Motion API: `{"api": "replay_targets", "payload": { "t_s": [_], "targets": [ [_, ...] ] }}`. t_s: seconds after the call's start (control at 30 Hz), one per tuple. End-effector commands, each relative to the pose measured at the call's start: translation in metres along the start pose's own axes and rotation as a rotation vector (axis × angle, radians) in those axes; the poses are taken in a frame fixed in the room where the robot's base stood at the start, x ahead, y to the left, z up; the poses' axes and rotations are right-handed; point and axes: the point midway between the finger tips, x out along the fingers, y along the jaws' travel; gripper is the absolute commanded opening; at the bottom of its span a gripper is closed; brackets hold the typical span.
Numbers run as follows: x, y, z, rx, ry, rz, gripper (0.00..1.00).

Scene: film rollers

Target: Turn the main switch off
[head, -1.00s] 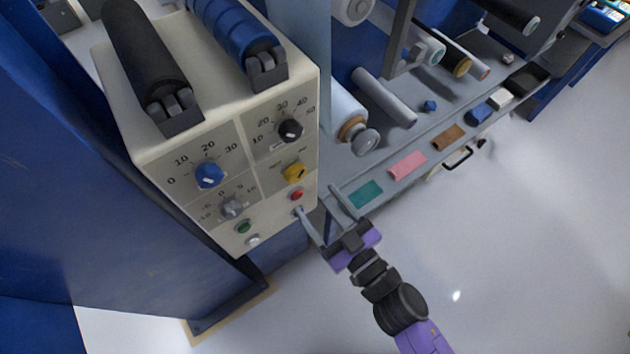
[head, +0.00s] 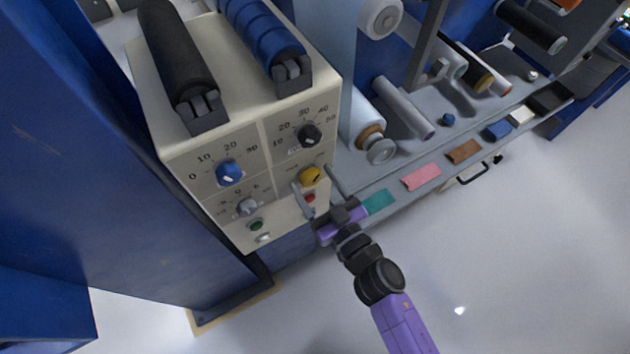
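The control box (head: 198,166) is cream-coloured and fills the left middle of the head view. Its yellow rotary knob (head: 309,175) sits at the right of the front panel; the lettering around it is too small to read. It looks like the main switch, but I cannot be sure. My gripper (head: 312,184) is open, with one finger over the panel just below and left of the yellow knob and the other to its right, past the box edge. Whether a finger touches the panel is unclear. A red button (head: 309,198) lies just below the yellow knob, between the fingers.
A blue knob (head: 229,172), black knob (head: 309,135), grey knob (head: 247,207) and green button (head: 256,225) share the panel. Rollers (head: 403,107) and a shelf edge with coloured pads (head: 422,177) stand to the right. The floor (head: 520,250) at the lower right is clear.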

Motion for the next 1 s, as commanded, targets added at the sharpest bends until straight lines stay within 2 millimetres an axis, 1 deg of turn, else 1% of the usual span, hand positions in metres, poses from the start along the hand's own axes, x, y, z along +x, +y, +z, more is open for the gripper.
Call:
{"api": "replay_targets", "payload": {
  "t_s": [0.03,0.17,0.2,0.27,0.3,0.33,0.53,0.67,0.87,1.0],
  "targets": [
    [-0.0001,0.0001,0.0,0.0,0.0,0.0,0.6],
    [-0.0002,0.0001,0.0,0.0,0.0,0.0,0.35],
    [-0.0002,0.0001,0.0,0.0,0.0,0.0,0.27],
    [-0.0003,0.0001,0.0,0.0,0.0,0.0,0.15],
    [-0.0003,0.0,-0.0001,0.0,0.0,0.0,0.07],
    [-0.0003,0.0,0.0,0.0,0.0,0.0,0.06],
    [-0.0004,0.0002,-0.0002,-0.016,0.0,0.0,0.06],
    [-0.0005,0.001,-0.0005,-0.058,0.0,0.002,0.06],
    [-0.0004,0.0012,-0.001,-0.184,0.001,0.003,0.06],
    [-0.0004,0.0016,-0.0012,-0.308,0.002,0.003,0.06]
  ]
}}
